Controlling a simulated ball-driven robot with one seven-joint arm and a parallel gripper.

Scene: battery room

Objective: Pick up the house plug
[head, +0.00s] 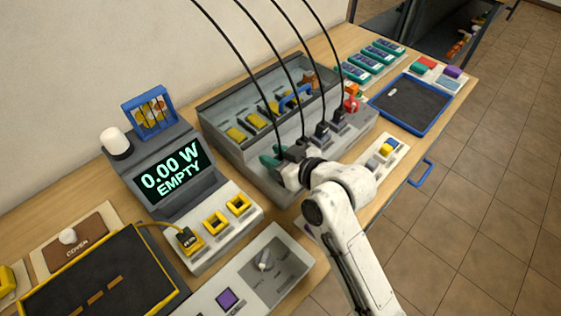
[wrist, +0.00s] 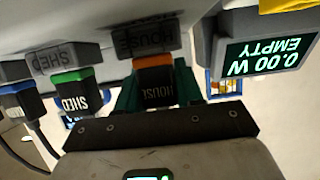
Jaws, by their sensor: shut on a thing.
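The house plug (wrist: 156,84) is a dark block with an orange band and HOUSE lettering, upside down in the wrist view. It sits against the socket block marked HOUSE (wrist: 145,40). My gripper (wrist: 157,88) has its teal fingers on both sides of the plug and is shut on it. In the head view my gripper (head: 283,157) is at the front left of the grey socket unit (head: 252,160); the plug is mostly hidden there by the gripper and wrist.
The SHED plug (wrist: 72,92), with a green band, is close beside my gripper. Black cables hang from above over the unit. The display (head: 172,171) reads 0.00 W EMPTY. A blue-rimmed dark tray (head: 448,117) stands at the right.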

